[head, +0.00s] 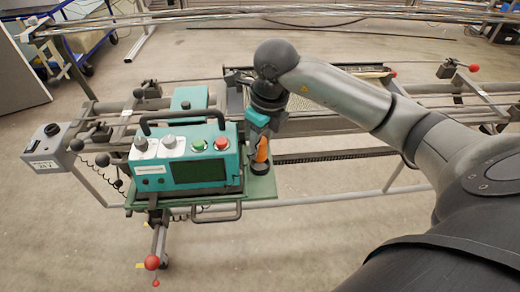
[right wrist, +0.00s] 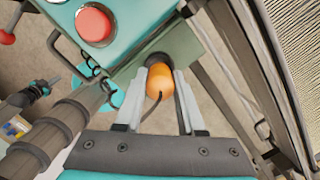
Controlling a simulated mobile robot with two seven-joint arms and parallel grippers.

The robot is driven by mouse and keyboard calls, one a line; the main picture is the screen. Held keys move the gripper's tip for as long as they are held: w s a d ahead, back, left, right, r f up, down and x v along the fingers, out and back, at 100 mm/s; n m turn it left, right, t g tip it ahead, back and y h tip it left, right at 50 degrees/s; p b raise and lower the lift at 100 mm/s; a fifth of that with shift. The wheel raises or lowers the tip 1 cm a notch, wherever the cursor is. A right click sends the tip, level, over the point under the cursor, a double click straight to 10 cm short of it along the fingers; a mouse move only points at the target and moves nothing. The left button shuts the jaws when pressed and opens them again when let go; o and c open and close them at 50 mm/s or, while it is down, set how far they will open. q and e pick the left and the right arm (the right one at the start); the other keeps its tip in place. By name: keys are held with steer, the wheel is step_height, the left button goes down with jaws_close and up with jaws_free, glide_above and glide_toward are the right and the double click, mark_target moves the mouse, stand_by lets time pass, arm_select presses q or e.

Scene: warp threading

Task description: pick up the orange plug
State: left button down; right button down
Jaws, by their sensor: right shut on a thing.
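The orange plug (head: 262,149) stands upright at the right end of the green tray (head: 262,187), beside the teal control box. It also shows in the right wrist view (right wrist: 158,80), with a dark cord running from it toward the gripper's base. A dark round piece (head: 259,168) is at its lower end. I cannot tell whether the plug still touches it. My right gripper (head: 258,143) points down and is shut on the plug, with one pale finger on each side in the right wrist view. My left gripper is not in view.
The teal control box (head: 205,168) with green and red buttons (head: 221,143) stands close left of the gripper. Metal rails and a frame (head: 330,155) run behind and to the right. A grey box (head: 51,148) hangs at the left. Open floor lies in front.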

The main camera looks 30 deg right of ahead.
step_height(320, 180, up, 21)
steer(key=p, duration=0.7)
steer(key=shift+r, duration=0.2)
